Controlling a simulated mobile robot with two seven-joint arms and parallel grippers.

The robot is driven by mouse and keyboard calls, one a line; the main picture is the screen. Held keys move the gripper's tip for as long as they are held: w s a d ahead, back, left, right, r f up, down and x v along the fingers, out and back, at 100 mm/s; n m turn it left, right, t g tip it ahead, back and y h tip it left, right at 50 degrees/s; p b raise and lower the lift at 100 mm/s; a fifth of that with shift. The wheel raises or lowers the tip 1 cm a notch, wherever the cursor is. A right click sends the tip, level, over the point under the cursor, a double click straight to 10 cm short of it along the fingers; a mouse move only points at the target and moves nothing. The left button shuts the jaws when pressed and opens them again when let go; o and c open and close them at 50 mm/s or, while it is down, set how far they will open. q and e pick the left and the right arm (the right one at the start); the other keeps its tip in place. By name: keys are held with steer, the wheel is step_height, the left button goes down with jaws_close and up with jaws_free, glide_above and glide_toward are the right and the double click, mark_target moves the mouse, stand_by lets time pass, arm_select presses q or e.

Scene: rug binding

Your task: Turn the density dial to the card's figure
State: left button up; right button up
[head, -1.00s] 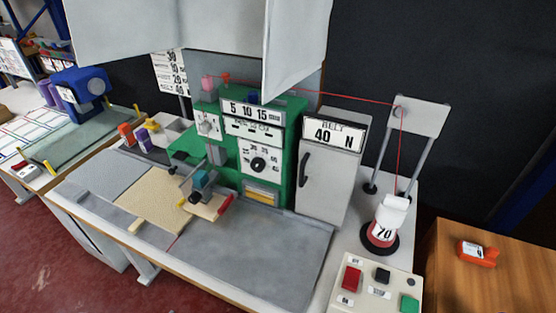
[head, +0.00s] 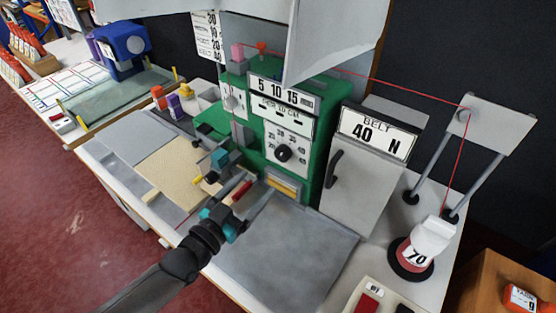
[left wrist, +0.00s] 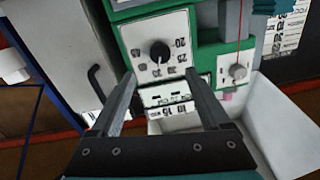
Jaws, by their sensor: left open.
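The density dial is a black round knob (head: 284,153) on a white plate with figures around it, on the front of the green machine (head: 322,148). The knob also shows upside down in the left wrist view (left wrist: 159,52); its exact setting is too small to tell. A white card (head: 207,35) with several printed figures stands behind the machine, partly out of frame; I cannot tell which figure applies. My left gripper (head: 260,187) is open and empty, below and in front of the dial, apart from it. In the left wrist view its fingers (left wrist: 160,78) point toward the dial plate. My right gripper is not in view.
A grey cabinet (head: 365,180) marked BELT 40 N stands right of the machine. A small teal-headed mechanism (head: 222,160) is left of my gripper. The grey tabletop (head: 290,240) in front is clear.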

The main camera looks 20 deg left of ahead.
mark_target(280, 157)
arm_select(q)
steer(key=b+x, duration=0.1)
steer(key=x, duration=0.9)
jaws_close()
stand_by(0.5)
